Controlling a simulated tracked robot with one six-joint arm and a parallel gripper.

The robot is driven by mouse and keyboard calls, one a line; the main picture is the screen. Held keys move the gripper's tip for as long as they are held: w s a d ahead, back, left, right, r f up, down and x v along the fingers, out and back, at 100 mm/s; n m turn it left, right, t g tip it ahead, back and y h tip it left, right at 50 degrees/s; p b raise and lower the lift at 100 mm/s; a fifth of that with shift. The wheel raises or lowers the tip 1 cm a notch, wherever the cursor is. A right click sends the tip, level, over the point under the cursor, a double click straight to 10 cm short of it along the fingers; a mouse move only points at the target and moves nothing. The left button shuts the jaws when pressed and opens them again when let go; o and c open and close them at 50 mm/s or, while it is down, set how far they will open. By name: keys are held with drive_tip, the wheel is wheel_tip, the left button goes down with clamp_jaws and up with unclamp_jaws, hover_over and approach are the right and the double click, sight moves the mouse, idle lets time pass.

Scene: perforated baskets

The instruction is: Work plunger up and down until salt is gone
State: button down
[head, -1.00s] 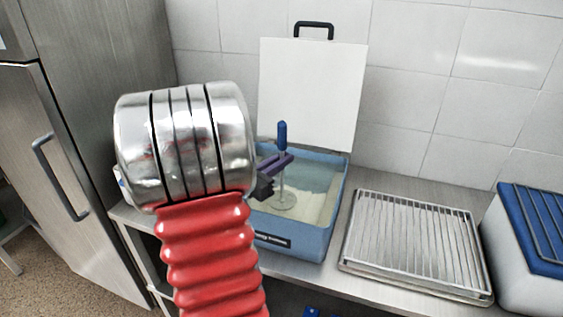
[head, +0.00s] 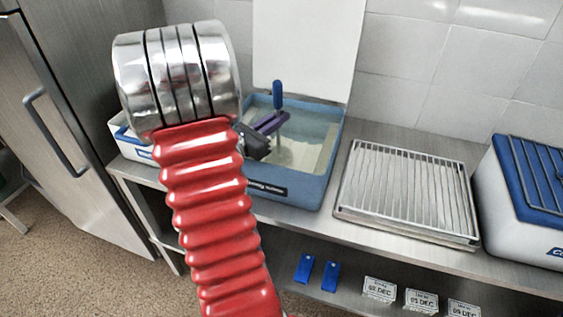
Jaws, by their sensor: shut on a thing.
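The plunger (head: 278,94) has a blue handle on a thin rod and stands nearly upright in a blue tub (head: 298,192). My gripper (head: 272,122) has purple fingers and is shut on the plunger just below the handle, inside the tub's outline. The plunger's lower end is under the cloudy liquid and cannot be made out clearly. Pale material, seemingly salt (head: 308,160), shows in the tub; how much lies at the bottom is unclear. My red arm and silver wrist hide the tub's left side.
A white lid panel (head: 306,45) stands upright behind the tub. A metal rack on a tray (head: 405,190) lies to the right, beside a blue-lidded white box (head: 510,235). Blue tags (head: 318,272) and date labels (head: 420,298) are on the lower shelf. A steel fridge stands left.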

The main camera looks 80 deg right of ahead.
drive_tip(key=f, duration=0.2)
drive_tip(key=shift+s+a+f, duration=0.15)
drive_tip(key=shift+a+f, duration=0.05)
drive_tip(key=shift+f, duration=0.15)
drive_tip(key=shift+d+r, duration=0.15)
drive_tip(key=shift+r, duration=0.7)
drive_tip(key=shift+d+r, duration=0.1)
drive_tip(key=shift+r, duration=0.7)
